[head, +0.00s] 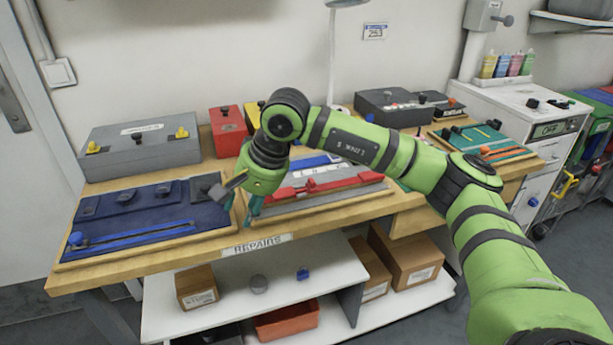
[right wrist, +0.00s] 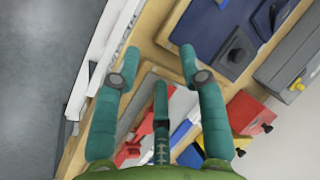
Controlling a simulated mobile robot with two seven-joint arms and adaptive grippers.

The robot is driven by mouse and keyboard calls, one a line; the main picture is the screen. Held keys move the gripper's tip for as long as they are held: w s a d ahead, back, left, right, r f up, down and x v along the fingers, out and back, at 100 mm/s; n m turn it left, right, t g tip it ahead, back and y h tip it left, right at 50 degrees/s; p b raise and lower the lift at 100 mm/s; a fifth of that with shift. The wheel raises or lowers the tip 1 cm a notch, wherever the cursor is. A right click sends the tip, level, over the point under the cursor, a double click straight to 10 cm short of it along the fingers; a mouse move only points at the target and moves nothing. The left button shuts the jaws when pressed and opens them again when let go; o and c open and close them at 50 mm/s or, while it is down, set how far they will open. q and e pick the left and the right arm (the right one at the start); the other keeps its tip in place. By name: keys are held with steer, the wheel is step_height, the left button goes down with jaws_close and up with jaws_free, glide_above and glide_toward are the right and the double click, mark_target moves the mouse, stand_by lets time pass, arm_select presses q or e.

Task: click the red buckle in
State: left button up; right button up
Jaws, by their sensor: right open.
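The red buckle (head: 311,186) lies on a red strap across a grey board (head: 290,207) in the middle of the workbench. Whether its two halves are joined is too small to tell. My right gripper (head: 240,211) is to the left of the buckle, over the gap between the blue board and the grey board, pointing down. Its teal fingers are spread and hold nothing. In the right wrist view the open fingers (right wrist: 158,52) are over the wooden bench edge, and red parts of the strap (right wrist: 131,151) show low between and behind them. My left gripper is out of view.
A blue board (head: 150,213) with a blue strap and dark blocks lies at the left. A grey case (head: 140,146) and a red box (head: 228,131) stand behind. A green board (head: 482,143) is at the right. My right arm covers part of the bench's back.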

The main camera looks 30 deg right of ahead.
mark_target(312, 181)
steer(key=d+r+h, duration=0.3)
steer(key=d, duration=0.5)
steer(key=d+r+h, duration=0.2)
steer(key=d+h, duration=0.1)
steer(key=d, duration=0.4)
steer(key=x, duration=0.6)
steer(key=shift+f+p, duration=0.25)
steer(key=shift+p, duration=0.05)
